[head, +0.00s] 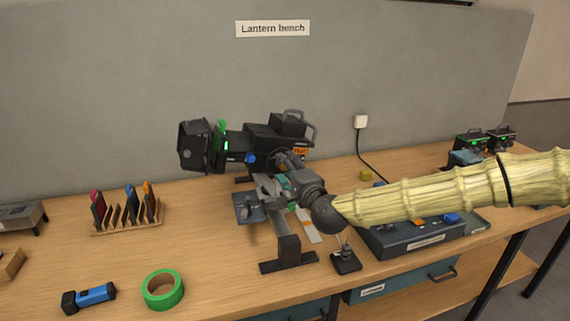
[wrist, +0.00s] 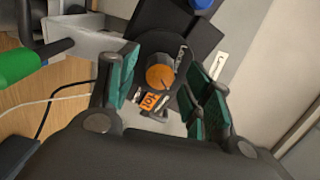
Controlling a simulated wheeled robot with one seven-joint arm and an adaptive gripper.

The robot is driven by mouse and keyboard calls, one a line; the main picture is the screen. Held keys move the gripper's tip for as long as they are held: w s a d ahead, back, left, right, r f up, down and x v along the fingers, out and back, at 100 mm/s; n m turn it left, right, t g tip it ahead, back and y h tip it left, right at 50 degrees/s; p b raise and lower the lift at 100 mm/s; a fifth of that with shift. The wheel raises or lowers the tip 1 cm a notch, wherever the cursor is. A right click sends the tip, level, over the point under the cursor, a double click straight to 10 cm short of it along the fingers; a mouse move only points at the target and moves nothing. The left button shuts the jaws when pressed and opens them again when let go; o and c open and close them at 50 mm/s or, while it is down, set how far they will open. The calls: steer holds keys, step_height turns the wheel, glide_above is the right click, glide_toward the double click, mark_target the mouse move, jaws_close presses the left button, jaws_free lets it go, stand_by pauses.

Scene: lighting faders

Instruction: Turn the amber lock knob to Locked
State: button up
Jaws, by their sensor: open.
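The amber lock knob (wrist: 160,77) is a round orange knob with a dark pointer mark, on the black housing of the lantern (head: 265,138). In the wrist view it lies between the two green-padded fingers of my gripper (wrist: 160,70), with a gap visible on each side. I cannot tell whether the fingertips are level with it in depth. My gripper (head: 280,185) is open and empty at the lantern's near side in the head view. It hides the knob there. An orange label (wrist: 152,101) sits beside the knob; small lettering near it is hard to read.
The lantern stands on a dark stand (head: 287,256). A green tape roll (head: 163,289) and a blue torch (head: 90,297) lie at the front left, a wooden rack (head: 125,220) behind them. A fader console (head: 400,240) sits under my arm.

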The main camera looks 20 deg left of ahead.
steer(key=shift+w+a, duration=0.35)
steer(key=shift+w, duration=0.05)
steer(key=c, duration=1)
steer(key=shift+c, duration=0.2)
